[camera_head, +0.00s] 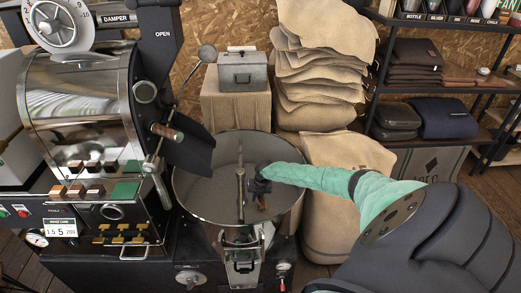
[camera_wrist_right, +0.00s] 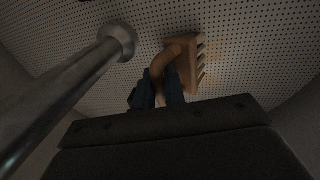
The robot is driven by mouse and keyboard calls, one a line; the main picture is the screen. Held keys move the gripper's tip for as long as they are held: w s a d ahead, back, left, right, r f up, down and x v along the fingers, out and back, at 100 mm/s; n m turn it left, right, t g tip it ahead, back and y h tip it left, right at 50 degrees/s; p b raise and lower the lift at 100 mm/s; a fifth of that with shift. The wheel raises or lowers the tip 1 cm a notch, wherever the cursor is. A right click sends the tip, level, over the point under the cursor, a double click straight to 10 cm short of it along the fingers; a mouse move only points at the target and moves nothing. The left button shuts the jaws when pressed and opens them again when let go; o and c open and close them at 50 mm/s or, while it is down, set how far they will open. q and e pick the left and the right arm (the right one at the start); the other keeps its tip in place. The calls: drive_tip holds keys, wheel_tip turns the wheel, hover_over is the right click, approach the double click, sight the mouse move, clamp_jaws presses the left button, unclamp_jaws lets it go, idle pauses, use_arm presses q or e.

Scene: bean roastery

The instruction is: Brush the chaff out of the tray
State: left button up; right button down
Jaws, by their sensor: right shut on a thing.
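The tray (camera_head: 205,190) is a wide round pan with a grey perforated floor, in front of the roaster. Its floor (camera_wrist_right: 250,25) fills much of the right wrist view. My right gripper (camera_head: 259,186) reaches in over the tray's right side and is shut on a wooden brush (camera_wrist_right: 188,65). The brush (camera_head: 261,203) is low inside the tray, its pale bristle tufts turned to the right in the wrist view. I cannot tell whether they touch the floor. I cannot make out any chaff on the floor. My left gripper is not in view.
A metal post with an arm (camera_head: 240,185) stands in the middle of the tray, just left of the brush. The roaster's dark chute (camera_head: 190,150) overhangs the left rim. Sacks (camera_head: 320,70) are stacked behind. A grey box (camera_head: 243,72) sits on a cloth-covered stand.

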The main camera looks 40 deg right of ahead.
drive_tip(key=shift+a, duration=0.15)
drive_tip(key=shift+w, duration=0.1)
drive_tip(key=shift+r+p, duration=2.3)
drive_tip(key=shift+r, duration=0.65)
drive_tip(key=shift+r, duration=0.1)
drive_tip(key=shift+r+p, duration=1.1)
drive_tip(key=shift+r, duration=0.3)
